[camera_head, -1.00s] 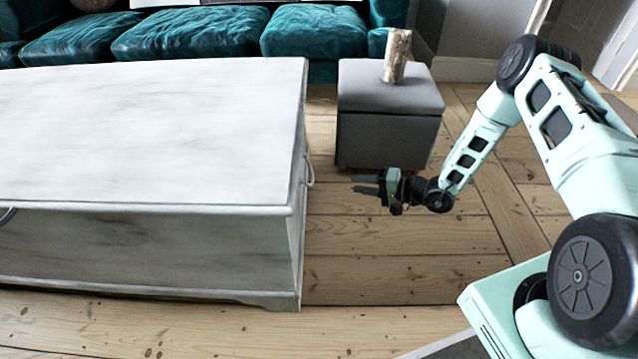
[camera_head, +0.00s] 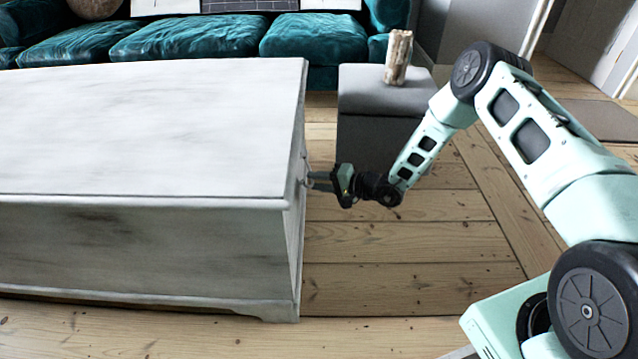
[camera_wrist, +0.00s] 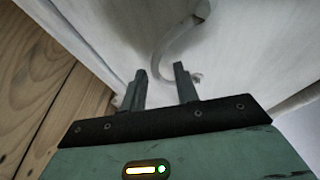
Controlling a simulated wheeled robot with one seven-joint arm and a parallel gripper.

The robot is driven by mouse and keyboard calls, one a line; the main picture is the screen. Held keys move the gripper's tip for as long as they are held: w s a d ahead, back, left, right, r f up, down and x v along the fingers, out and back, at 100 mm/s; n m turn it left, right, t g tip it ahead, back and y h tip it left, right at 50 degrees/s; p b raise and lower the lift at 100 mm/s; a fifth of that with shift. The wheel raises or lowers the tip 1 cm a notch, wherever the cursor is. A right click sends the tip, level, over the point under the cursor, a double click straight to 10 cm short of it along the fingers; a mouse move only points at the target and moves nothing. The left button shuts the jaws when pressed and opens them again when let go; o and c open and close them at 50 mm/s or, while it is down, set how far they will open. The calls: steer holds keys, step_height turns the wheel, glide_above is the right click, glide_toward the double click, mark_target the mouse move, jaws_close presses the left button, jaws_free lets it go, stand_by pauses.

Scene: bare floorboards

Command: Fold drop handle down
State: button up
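The drop handle (camera_wrist: 158,52) is a pale curved bail on the end face of the white chest (camera_head: 150,130). In the wrist view it arcs down from the upper right, and its bend shows just past the gap between my fingertips. Its lower end shows beside the right finger. In the head view the handle (camera_head: 304,168) is small and partly hidden by my fingers. My gripper (camera_head: 314,181) is at the chest's right end, pointing left at the handle. In the wrist view my gripper (camera_wrist: 160,74) is open, with nothing clearly held; I cannot tell whether it touches the handle.
A grey ottoman (camera_head: 375,130) with a wooden log-like piece (camera_head: 397,57) on it stands behind my gripper. A teal sofa (camera_head: 190,38) is along the back. Bare floorboards (camera_head: 400,270) are free to the right of the chest.

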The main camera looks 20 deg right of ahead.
jaws_close()
steer(key=shift+w+a+f+m+t+y+b, duration=0.1)
steer(key=shift+a+f+m+t+y+b, duration=0.25)
steer(key=shift+t+y, duration=0.35)
steer(key=shift+w+a+f+m+t+y+b, duration=0.1)
steer(key=shift+a+f+m+t+y+b, duration=0.25)
steer(key=shift+y, duration=0.55)
jaws_free()
steer(key=p+v, duration=0.7)
steer(key=v, duration=1)
steer(key=shift+s+p, duration=0.25)
steer(key=shift+p, duration=0.05)
